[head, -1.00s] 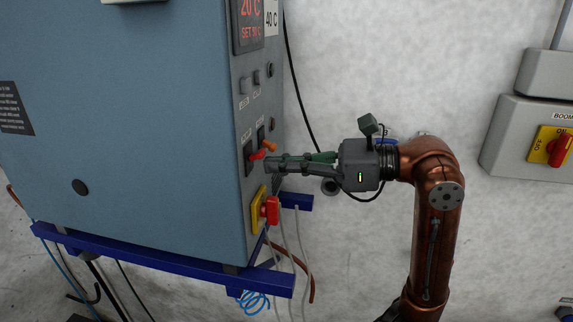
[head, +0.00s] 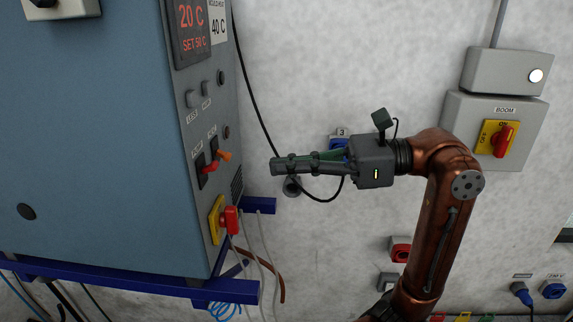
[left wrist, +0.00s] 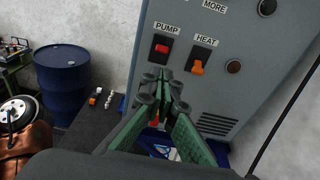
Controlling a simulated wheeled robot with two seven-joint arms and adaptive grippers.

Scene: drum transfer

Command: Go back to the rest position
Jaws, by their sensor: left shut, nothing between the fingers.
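My left gripper (head: 274,167) is shut and empty, to the right of the blue-grey cabinet's (head: 100,150) control face. A clear gap lies between its fingertips and the face in the head view. The red PUMP switch (head: 209,167) and orange HEAT switch (head: 224,156) sit on that face. The left wrist view shows the closed fingers (left wrist: 167,74) in front of the panel, with the PUMP switch (left wrist: 162,49) and HEAT switch (left wrist: 198,69) beyond them. My right gripper is not in view.
A yellow-and-red main switch (head: 228,220) is low on the cabinet, above a blue frame (head: 150,281). A BOOM switch box (head: 500,125) is on the right wall. A black cable (head: 258,115) hangs behind. A blue drum (left wrist: 62,80) stands left in the left wrist view.

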